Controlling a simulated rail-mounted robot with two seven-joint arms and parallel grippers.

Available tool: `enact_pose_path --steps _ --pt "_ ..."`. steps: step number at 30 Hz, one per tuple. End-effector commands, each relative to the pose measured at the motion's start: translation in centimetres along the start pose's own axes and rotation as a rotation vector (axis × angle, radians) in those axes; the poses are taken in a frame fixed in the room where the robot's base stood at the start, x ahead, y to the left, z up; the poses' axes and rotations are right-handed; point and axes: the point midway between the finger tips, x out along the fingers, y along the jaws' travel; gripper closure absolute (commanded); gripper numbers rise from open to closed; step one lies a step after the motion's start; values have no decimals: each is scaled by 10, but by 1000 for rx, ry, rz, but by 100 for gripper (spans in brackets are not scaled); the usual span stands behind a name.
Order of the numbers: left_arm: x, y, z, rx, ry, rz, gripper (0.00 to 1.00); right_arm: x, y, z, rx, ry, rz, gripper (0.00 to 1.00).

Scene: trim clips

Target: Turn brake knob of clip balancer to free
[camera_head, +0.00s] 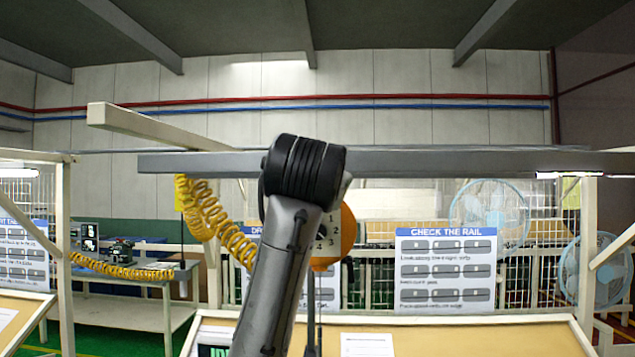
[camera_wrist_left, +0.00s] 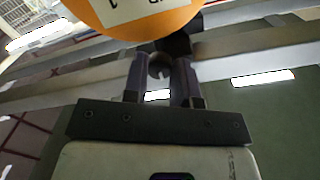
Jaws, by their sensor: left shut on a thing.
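The clip balancer (camera_head: 347,236) is an orange round housing with a white number label, hanging below a grey rail in the head view. One of my arms covers its left part. In the left wrist view the balancer (camera_wrist_left: 150,15) fills the top edge, its label partly cut off. My left gripper (camera_wrist_left: 160,72) has its two dark fingers closed around a small dark part, which looks like the brake knob (camera_wrist_left: 160,57), just below the orange housing. The knob's setting cannot be read. The left gripper is hidden in the head view. My right gripper is not in view.
The grey rail (camera_head: 420,163) runs across above the balancer. A yellow coiled hose (camera_head: 204,213) hangs on the left. A "CHECK THE RAIL" board (camera_head: 446,268) stands behind at right, above a tan work board (camera_head: 480,340). Fans stand farther right.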

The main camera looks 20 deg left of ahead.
Motion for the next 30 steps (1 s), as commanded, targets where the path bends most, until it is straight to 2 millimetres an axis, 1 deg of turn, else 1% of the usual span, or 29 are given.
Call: enact_pose_path --steps 5,6,13,20,23,26,30 --pt "0 0 0 0 1 1 98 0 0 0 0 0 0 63" --pt "0 0 0 0 1 1 70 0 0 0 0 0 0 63" --pt "0 0 0 1 1 0 49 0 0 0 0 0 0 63" --pt "-1 0 0 1 0 0 49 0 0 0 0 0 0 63" --pt "-5 1 0 1 2 0 49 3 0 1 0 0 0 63" --pt "-17 1 1 1 4 -1 49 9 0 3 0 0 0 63" --pt "-43 1 2 -1 6 -2 49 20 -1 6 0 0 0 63"
